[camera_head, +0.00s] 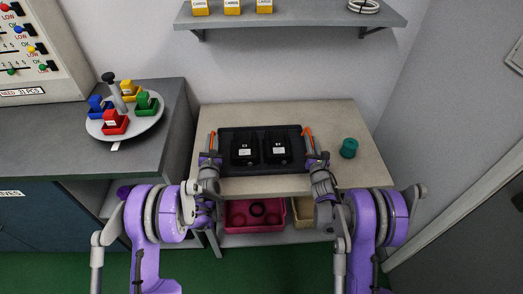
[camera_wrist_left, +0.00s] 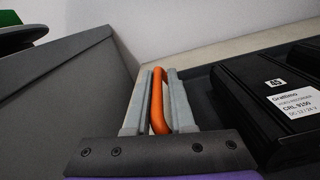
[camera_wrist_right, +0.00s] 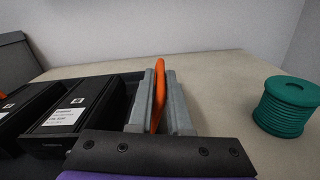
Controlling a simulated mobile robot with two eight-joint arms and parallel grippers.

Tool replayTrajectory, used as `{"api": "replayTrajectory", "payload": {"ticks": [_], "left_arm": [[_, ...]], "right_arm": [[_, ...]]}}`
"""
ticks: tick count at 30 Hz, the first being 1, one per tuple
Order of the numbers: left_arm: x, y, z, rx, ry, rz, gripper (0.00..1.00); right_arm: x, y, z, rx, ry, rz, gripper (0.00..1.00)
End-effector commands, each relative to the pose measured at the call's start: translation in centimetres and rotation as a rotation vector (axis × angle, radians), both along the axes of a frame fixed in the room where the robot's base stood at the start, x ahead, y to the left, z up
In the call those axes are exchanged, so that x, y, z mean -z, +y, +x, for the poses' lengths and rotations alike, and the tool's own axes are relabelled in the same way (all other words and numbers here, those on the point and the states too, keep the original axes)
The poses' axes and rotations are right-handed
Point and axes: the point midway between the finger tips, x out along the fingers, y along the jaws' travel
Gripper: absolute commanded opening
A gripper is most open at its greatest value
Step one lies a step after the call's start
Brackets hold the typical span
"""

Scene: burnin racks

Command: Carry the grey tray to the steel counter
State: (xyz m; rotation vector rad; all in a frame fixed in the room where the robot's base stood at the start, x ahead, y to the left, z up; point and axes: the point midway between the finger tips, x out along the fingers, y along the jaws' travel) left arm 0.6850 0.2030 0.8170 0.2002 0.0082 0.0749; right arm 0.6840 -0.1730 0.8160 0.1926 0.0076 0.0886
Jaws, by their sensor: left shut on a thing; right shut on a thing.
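The dark grey tray (camera_head: 260,131) is on the beige table (camera_head: 340,118) and carries two black boxes, a left one (camera_head: 244,152) and a right one (camera_head: 277,150). An orange handle stands at each end of the tray. My left gripper (camera_head: 210,156) is shut on the left handle (camera_wrist_left: 159,105), with a finger on either side of it. My right gripper (camera_head: 315,157) is shut on the right handle (camera_wrist_right: 158,95) in the same way. A grey counter (camera_head: 60,145), perhaps the steel one, stands to the left of the table.
A round stand (camera_head: 112,131) with several coloured bins is on the grey counter. A green spool (camera_head: 349,148) stands on the table right of the tray. A pink bin (camera_head: 240,220) sits under the table. A wall shelf (camera_head: 300,20) hangs above.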

Motion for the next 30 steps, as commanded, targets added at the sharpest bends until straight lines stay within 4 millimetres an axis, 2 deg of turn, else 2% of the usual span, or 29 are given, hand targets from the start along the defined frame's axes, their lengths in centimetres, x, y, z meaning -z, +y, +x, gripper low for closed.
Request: {"api": "replayTrajectory", "payload": {"ticks": [1, 22, 30], "left_arm": [[0.0, 0.6, -0.1, -0.009, -0.002, 0.003, 0.00], [-0.3, 0.6, 0.0, -0.009, -0.005, 0.003, 0.00], [-2.0, 0.6, 0.3, -0.009, -0.011, 0.003, 0.00]], "right_arm": [[0.1, -0.6, 0.0, 0.009, 0.004, -0.002, 0.00], [-0.1, -0.7, 0.1, 0.011, 0.003, -0.002, 0.00], [-1.9, -0.7, 0.4, 0.010, -0.004, -0.002, 0.00]]}}
